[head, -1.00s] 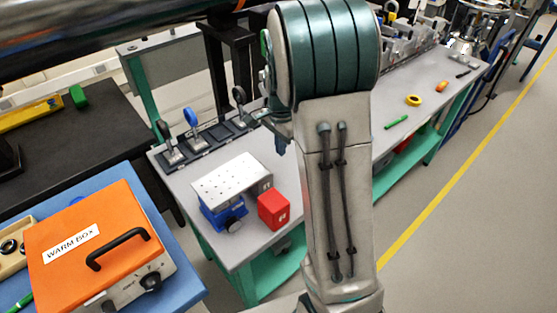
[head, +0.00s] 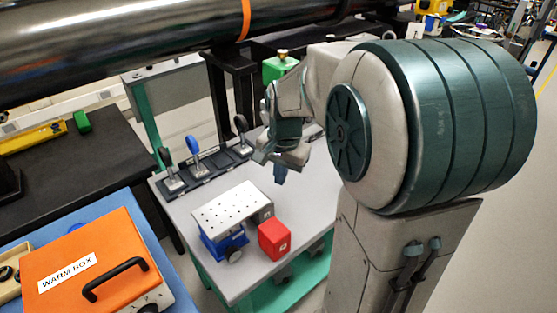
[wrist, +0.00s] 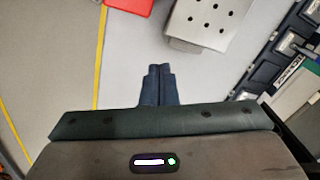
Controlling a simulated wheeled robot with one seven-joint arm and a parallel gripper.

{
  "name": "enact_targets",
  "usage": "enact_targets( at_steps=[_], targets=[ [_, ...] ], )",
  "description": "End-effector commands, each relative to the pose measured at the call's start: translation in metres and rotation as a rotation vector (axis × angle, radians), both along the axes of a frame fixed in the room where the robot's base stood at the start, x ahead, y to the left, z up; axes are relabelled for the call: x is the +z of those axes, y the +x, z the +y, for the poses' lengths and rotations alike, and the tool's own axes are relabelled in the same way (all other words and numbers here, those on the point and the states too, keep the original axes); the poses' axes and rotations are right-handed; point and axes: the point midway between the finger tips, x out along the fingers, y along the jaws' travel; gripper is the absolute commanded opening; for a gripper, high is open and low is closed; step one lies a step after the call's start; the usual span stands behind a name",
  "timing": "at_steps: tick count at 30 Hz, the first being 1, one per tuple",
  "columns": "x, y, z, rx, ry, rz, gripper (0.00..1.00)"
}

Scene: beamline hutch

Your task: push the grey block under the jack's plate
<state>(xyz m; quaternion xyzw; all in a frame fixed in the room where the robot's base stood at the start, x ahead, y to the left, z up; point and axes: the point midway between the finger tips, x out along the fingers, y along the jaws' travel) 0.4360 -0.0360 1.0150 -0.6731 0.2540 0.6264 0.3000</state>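The jack has a blue base (head: 222,243) with a dark knob and a silver plate with holes (head: 233,208) on top. The plate also shows in the wrist view (wrist: 210,20). The grey block (head: 264,214) shows at the plate's right end, mostly hidden by the plate and a red block; I cannot tell how far under the plate it lies. In the wrist view a bit of the grey block (wrist: 182,45) shows at the plate's near edge. My gripper (head: 280,176) is above the table, behind and right of the plate. Its fingers (wrist: 158,72) are together and empty.
The red block (head: 274,240) stands right beside the jack. A rack with several upright levers or mounts (head: 208,170) runs along the table's back edge. An orange warm box (head: 90,262) stands at left.

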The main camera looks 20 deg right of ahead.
Motion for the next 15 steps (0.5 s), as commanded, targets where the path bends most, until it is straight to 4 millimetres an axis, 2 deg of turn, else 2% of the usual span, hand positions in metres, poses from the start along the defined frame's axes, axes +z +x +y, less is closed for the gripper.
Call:
enact_targets(
  at_steps=[1,3,9,15],
  targets=[
    [0.009,-0.017,0.006,0.082,-0.004,-0.028,0.0],
    [0.016,-0.04,0.014,0.201,-0.018,-0.056,0.0],
    [0.025,-0.097,0.029,0.517,-0.083,-0.127,0.0],
    [0.023,-0.133,0.035,0.718,-0.146,-0.162,0.0]
  ],
)
